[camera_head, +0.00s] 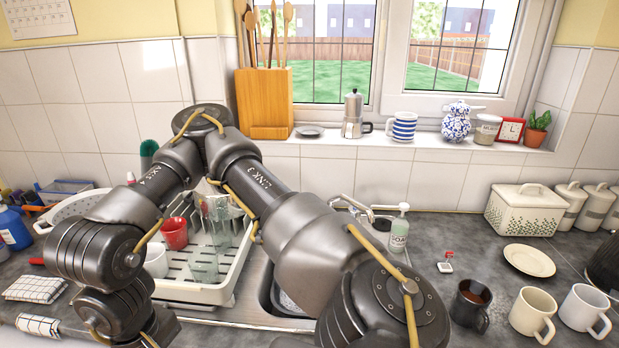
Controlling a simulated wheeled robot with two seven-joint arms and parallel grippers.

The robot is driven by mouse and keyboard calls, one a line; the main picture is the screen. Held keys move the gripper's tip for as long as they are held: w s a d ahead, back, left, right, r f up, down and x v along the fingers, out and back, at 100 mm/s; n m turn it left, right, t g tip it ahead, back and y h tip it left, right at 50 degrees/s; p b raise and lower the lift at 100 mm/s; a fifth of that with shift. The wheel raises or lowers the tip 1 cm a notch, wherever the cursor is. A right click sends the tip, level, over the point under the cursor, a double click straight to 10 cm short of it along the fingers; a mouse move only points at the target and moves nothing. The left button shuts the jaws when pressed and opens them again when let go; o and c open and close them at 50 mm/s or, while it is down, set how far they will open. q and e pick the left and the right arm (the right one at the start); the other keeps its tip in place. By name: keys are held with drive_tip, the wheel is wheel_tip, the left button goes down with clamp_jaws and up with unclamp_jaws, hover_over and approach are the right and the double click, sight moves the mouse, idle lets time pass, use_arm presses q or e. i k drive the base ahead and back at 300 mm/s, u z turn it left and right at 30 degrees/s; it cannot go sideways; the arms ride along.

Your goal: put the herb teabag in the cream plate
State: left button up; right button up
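A small teabag (445,267) with a white bag and a red tag lies on the grey counter right of the sink; it is too small to tell whether it is the herb one. The cream plate (529,260) lies flat on the counter to its right, apart from it, and looks empty. One of my arms, bent at a high elbow, fills the left and middle of the view. Neither of my grippers shows, so I cannot see whether they are open or shut.
A soap bottle (398,232) is left of the teabag. A patterned bread bin (524,210) stands behind the plate. A white dish rack (215,290) with cups is partly hidden by my arm.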

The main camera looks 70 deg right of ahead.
sight(527, 263)
drive_tip(key=k, duration=1.35)
drive_tip(key=z, duration=1.85)
